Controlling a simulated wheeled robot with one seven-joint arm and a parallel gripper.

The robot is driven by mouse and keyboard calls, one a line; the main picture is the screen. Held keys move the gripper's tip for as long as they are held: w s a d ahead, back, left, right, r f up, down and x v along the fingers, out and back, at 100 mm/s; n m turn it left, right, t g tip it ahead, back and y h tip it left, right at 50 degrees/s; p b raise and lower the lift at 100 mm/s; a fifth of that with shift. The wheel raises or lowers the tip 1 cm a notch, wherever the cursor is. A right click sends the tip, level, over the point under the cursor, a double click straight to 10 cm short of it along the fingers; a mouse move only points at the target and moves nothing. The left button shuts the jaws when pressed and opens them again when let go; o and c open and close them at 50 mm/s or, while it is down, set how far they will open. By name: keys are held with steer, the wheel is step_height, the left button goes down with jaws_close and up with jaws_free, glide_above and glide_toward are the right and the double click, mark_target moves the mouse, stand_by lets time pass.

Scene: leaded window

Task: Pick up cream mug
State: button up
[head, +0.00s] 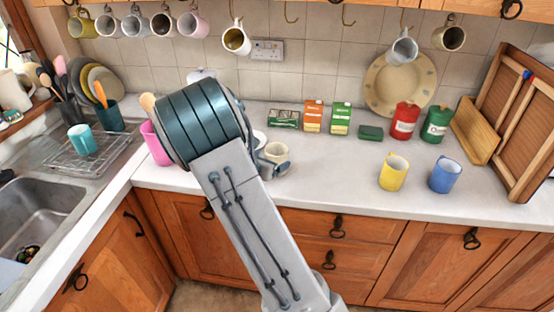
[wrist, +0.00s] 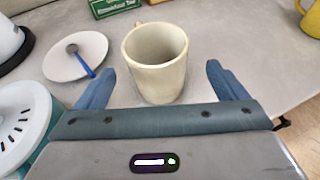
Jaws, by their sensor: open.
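The cream mug (wrist: 158,70) stands upright on the worktop in the wrist view, its handle at the far side. In the head view the cream mug (head: 275,152) is partly hidden behind my arm. My gripper (wrist: 158,88) is open, with one blue finger to the left of the mug and one to the right. There are gaps between the fingers and the mug, and nothing is held. In the head view my arm hides most of the gripper.
A white saucer with a blue-handled spoon (wrist: 80,60) lies left of the mug. A yellow mug (head: 393,173) and a blue mug (head: 445,175) stand to the right. Boxes and canisters (head: 404,121) line the back. Mugs (head: 236,40) hang above. The worktop's front edge is close.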

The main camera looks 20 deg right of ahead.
mark_target(281, 145)
steer(key=shift+a+f+p+x, duration=0.15)
steer(key=shift+p+x, duration=0.35)
steer(key=shift+x, duration=0.95)
steer(key=shift+a+f+p+x, duration=0.15)
steer(key=shift+p+x, duration=0.3)
steer(key=shift+x, duration=1.05)
steer(key=c, duration=1.3)
steer(key=shift+o, duration=0.2)
steer(key=shift+w+r, duration=0.1)
steer(key=shift+r, duration=0.05)
steer(key=shift+r, duration=0.55)
step_height(281, 145, up, 3)
steer(key=shift+f+b, duration=0.2)
steer(key=shift+b, duration=0.35)
steer(key=s+d+r+b, duration=0.3)
steer(key=s+d+r, duration=0.4)
steer(key=d, duration=0.2)
steer(key=shift+s+b, duration=0.3)
steer(key=shift+s, duration=0.05)
